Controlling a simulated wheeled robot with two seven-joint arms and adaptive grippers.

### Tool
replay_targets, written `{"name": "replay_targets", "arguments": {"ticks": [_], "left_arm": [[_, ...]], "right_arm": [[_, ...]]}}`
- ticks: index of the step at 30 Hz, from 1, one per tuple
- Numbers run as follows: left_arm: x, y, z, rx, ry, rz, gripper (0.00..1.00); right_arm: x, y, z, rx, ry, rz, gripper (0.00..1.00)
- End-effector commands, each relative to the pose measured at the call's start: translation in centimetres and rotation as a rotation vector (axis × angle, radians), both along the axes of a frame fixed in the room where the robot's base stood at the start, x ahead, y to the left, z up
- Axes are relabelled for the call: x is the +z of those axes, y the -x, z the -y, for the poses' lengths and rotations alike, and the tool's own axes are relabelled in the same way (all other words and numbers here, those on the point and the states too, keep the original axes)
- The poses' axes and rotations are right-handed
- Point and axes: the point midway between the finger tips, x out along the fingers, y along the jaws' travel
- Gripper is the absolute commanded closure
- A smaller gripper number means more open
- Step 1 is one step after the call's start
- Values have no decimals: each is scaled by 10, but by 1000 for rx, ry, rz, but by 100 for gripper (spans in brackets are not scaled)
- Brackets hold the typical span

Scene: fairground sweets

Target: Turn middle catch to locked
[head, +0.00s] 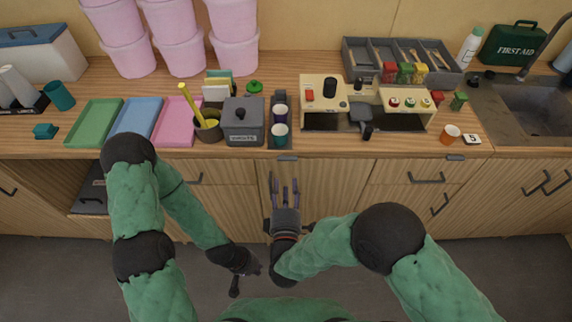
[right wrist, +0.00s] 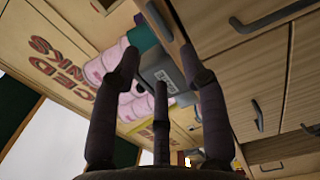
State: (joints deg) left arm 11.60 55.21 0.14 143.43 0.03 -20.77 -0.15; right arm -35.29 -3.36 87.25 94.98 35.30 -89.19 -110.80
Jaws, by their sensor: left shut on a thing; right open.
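A small dark grey catch (head: 287,158) sits at the top of the wooden cabinet front, just under the counter edge, near the middle. My right gripper (head: 284,186) is open and empty, with its fingers spread, and appears just below this catch in the head view. In the right wrist view its fingers (right wrist: 160,85) point up toward the counter with nothing between them. The catch's setting is too small to read. My left gripper (head: 240,275) is low over the floor, away from the cabinets. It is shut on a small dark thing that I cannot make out.
Cabinet handles (head: 426,178) stick out at the right. Another dark strip (head: 455,158) is at the counter edge. The floor before the cabinets is clear.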

Motion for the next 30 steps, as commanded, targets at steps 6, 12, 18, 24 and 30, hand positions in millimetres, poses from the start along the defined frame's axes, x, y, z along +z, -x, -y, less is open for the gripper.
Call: {"name": "replay_targets", "arguments": {"ticks": [6, 12, 18, 24, 30], "left_arm": [[-15, 0, 0, 0, 0, 0, 100], [-25, 0, 0, 0, 0, 0, 100], [-29, 0, 0, 0, 0, 0, 100], [-30, 0, 0, 0, 0, 0, 100], [-30, 0, 0, 0, 0, 0, 100]], "right_arm": [[-2, -39, 2, -5, -4, 1, 56], [-3, -71, 1, -2, -2, -1, 56], [-2, -89, 1, -1, -2, -1, 56], [-1, -94, 1, 1, -1, -2, 56], [-1, -94, 0, 1, -1, -2, 65]]}}
